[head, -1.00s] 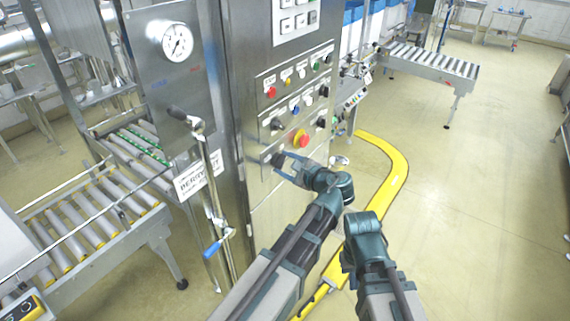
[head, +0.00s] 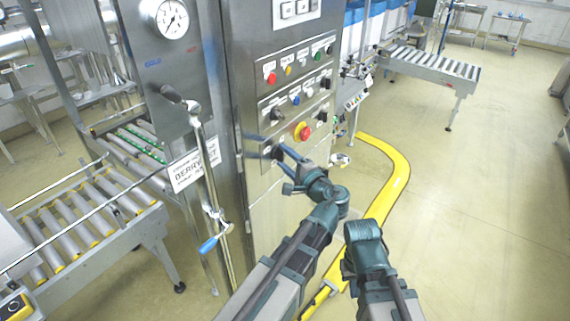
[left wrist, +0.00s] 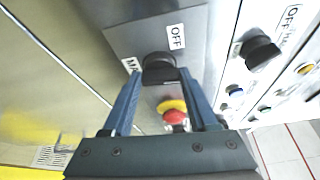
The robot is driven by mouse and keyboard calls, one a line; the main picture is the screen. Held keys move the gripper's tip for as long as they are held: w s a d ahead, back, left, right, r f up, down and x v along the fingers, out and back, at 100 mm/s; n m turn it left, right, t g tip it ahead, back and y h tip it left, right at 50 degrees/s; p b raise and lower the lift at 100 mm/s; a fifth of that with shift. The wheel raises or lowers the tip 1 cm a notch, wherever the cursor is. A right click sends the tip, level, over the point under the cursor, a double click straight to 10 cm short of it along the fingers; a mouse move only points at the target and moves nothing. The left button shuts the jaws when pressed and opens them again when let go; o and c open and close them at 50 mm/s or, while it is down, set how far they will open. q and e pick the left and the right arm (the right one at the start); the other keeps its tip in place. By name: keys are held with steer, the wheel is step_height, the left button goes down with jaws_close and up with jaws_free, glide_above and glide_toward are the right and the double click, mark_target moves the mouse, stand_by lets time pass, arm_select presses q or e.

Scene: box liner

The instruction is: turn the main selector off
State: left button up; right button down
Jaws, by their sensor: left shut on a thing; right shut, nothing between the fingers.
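The main selector is a black knob (left wrist: 160,68) on a grey plate with an OFF label (left wrist: 176,37) and a partly hidden label starting "MA". In the head view the selector (head: 274,151) is low on the cabinet's front, left of and below the red emergency button. My left gripper (head: 279,153) reaches it from the front right. In the left wrist view its blue fingers (left wrist: 160,80) are shut on the knob, one on each side. Which way the knob points is unclear. Of my right arm only links show at the lower middle; its fingers are out of sight.
The red emergency button on yellow (head: 303,131) sits close above the left gripper; it also shows between the fingers in the left wrist view (left wrist: 174,116). Another black selector (left wrist: 260,51) and several coloured buttons are nearby.

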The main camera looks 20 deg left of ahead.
arm_select(q)
steer(key=n+b, duration=0.2)
steer(key=f+n+t+y+b, duration=0.1)
steer(key=n+b, duration=0.1)
steer(key=n, duration=0.1)
steer(key=shift+y, duration=0.3)
steer(key=n+y+b, duration=0.1)
steer(key=n+b, duration=0.1)
steer(key=n, duration=0.1)
steer(key=shift+n, duration=0.4)
steer(key=shift+w+n+y+b, duration=0.1)
steer(key=shift+n+y+b, duration=0.5)
steer(key=shift+n, duration=0.7)
steer(key=o, duration=1.4)
